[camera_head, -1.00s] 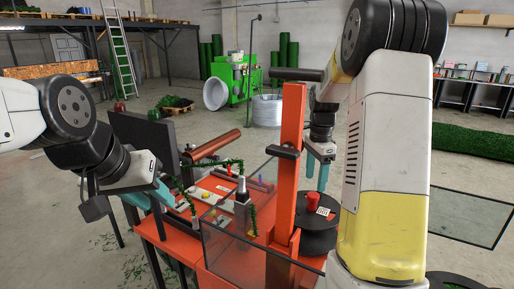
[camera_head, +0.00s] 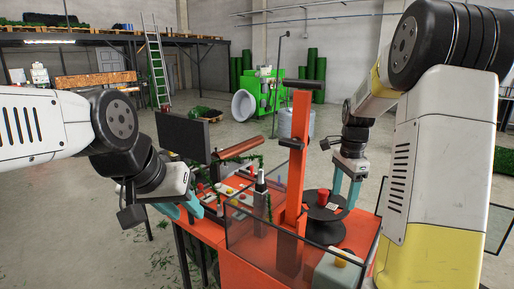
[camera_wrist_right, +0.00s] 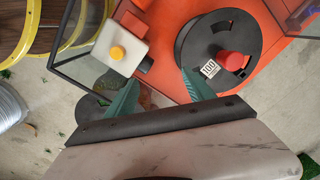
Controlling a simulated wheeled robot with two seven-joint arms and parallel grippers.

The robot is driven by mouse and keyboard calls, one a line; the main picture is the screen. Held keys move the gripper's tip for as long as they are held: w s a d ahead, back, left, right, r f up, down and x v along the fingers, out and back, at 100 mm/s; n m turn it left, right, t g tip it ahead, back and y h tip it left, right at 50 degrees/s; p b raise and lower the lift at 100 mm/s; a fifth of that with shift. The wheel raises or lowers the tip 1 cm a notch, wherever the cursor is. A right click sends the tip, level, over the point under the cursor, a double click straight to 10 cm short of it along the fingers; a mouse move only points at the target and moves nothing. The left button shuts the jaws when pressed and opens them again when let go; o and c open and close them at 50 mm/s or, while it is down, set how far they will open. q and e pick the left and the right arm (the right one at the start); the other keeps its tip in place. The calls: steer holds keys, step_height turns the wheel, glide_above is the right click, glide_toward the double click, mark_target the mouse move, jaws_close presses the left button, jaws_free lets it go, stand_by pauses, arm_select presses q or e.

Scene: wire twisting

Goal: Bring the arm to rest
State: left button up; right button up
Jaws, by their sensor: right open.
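My right gripper (camera_head: 347,190) is above the right edge of the orange machine table, beside the black spool (camera_head: 328,228). Its teal fingers are apart and empty. In the right wrist view the gripper (camera_wrist_right: 160,88) points down, with the spool (camera_wrist_right: 195,58) and its red knob (camera_wrist_right: 231,62) just ahead on the right. My left gripper (camera_head: 195,210) is at the left side of the machine, near the panel with buttons (camera_head: 232,196). Its teal fingertips are small and partly merged in view, so its opening is unclear.
An orange upright post (camera_head: 298,160) and a clear guard panel (camera_head: 265,245) rise from the table between the arms. A dark monitor (camera_head: 184,136) stands behind my left gripper. A grey box with a yellow button (camera_wrist_right: 116,50) is beside the spool. Open floor lies beyond.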

steer(key=s+a+r+n+t, duration=0.2)
steer(key=s+a+r+n, duration=0.1)
steer(key=s+n, duration=0.2)
steer(key=s+a+r+n+t+y, duration=0.1)
steer(key=s+a+r+n+t, duration=0.1)
steer(key=s, duration=0.7)
steer(key=s+a+r+n+t+y, duration=0.1)
steer(key=s+a+r+n, duration=0.4)
steer(key=s+n, duration=0.3)
steer(key=shift+a+n+t, duration=0.4)
steer(key=shift+a+n, duration=0.1)
steer(key=shift+a, duration=0.25)
